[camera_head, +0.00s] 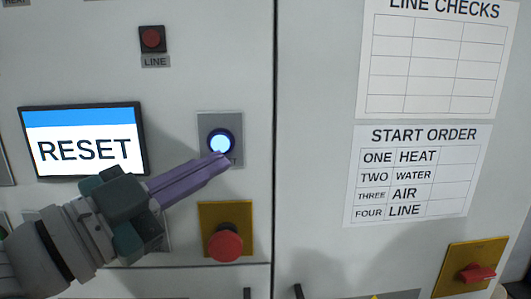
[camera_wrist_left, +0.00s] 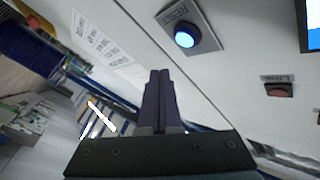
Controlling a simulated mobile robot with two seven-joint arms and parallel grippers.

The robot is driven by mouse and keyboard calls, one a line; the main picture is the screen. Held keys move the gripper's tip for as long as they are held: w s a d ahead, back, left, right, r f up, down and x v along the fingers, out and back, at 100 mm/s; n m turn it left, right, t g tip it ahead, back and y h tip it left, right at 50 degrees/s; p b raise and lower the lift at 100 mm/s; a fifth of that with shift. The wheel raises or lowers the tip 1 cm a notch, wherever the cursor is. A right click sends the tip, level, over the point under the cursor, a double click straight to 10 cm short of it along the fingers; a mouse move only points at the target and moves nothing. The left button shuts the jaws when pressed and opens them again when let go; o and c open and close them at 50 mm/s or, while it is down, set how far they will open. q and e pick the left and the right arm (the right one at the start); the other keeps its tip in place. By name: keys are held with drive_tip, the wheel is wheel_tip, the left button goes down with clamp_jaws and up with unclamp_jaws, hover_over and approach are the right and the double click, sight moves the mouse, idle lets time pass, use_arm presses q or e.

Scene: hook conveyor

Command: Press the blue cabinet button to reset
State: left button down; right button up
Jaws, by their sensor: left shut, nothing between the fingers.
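The blue cabinet button (camera_head: 221,143) is lit and sits on a grey plate on the cabinet's left door. It also shows in the left wrist view (camera_wrist_left: 184,38), lit, above and right of my fingertips. My left gripper (camera_head: 222,162) comes in from the left with its purple fingers shut and empty. In the head view its tips overlap the lower edge of the button and cover part of the label below. In the left wrist view the tips (camera_wrist_left: 160,74) appear apart from the button. I cannot tell the exact gap. My right gripper is not in view.
A screen (camera_head: 84,141) reading RESET is left of the button. A red mushroom button (camera_head: 225,245) on a yellow plate is just below. A red LINE lamp (camera_head: 152,39) is above. A red switch (camera_head: 477,273) is at lower right. Papers hang on the right door.

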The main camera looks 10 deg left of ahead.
use_arm(q)
drive_tip(key=shift+w+a+b, duration=0.3)
drive_tip(key=shift+w+b, duration=0.1)
drive_tip(key=shift+w, duration=0.5)
drive_tip(key=shift+w+a+b, duration=0.3)
drive_tip(key=shift+w+b, duration=0.1)
drive_tip(key=shift+w, duration=0.5)
drive_tip(key=shift+w, duration=0.1)
idle(0.6)
drive_tip(key=shift+w+a, duration=0.1)
drive_tip(key=shift+w, duration=0.2)
drive_tip(key=shift+w+a+b, duration=0.1)
drive_tip(key=shift+w+b, duration=0.3)
drive_tip(key=shift+b, duration=0.1)
idle(0.5)
drive_tip(key=shift+s, duration=0.1)
drive_tip(key=shift+s+d+p, duration=0.2)
drive_tip(key=shift+s+p, duration=0.35)
drive_tip(key=shift+s, duration=0.15)
drive_tip(key=shift+s+d+p, duration=0.25)
drive_tip(key=shift+s+p, duration=0.25)
drive_tip(key=shift+s, duration=0.3)
drive_tip(key=shift+s+d+p, duration=0.2)
drive_tip(key=shift+s+p, duration=0.25)
drive_tip(key=shift+s, duration=0.35)
drive_tip(key=shift+s+d+p, duration=0.25)
drive_tip(key=shift+s+p, duration=0.25)
drive_tip(key=shift+s, duration=0.3)
